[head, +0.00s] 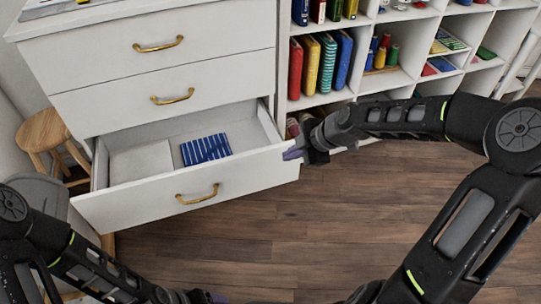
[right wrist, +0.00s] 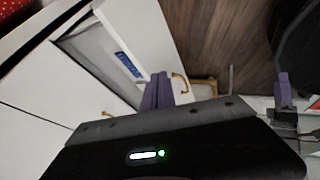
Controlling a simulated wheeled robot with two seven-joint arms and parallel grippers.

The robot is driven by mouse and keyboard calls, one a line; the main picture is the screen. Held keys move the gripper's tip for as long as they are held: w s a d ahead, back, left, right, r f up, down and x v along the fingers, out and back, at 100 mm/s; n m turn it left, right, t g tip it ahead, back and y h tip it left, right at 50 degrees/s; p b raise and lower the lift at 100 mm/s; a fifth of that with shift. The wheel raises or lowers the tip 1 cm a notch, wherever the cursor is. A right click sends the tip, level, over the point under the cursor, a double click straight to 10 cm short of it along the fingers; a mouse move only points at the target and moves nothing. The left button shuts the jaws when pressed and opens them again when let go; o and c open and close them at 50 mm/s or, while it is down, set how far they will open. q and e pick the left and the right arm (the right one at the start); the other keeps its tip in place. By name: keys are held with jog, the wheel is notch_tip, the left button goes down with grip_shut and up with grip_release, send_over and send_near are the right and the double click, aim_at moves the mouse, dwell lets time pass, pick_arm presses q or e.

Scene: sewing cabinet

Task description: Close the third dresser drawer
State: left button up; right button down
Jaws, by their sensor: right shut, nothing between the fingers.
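The white dresser's third drawer (head: 245,178) is pulled well out, with a brass handle (head: 198,194) on its front. A blue-and-white striped cloth (head: 206,149) lies inside it; the cloth also shows in the right wrist view (right wrist: 129,64). My right gripper (head: 292,153) is at the right end of the drawer front, its purple fingers (right wrist: 156,91) together and empty. I cannot tell whether they touch the drawer. My left gripper (head: 212,297) is at the bottom edge of the head view, in front of the drawer and mostly cut off.
The two drawers above, upper (head: 130,55) and second (head: 215,87), are closed. A white shelf unit (head: 410,80) with books and thread spools stands to the right. A wooden stool (head: 42,130) is at the left. The wooden floor (head: 340,215) before the drawer is clear.

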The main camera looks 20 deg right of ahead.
jog(key=shift+f, duration=0.1)
jog(key=b, duration=0.5)
send_near(267, 156)
jog(key=a+f, duration=0.4)
jog(key=a, duration=0.1)
jog(key=shift+w+d+f, duration=0.15)
jog(key=shift+w, duration=0.9)
jog(key=shift+w, duration=0.1)
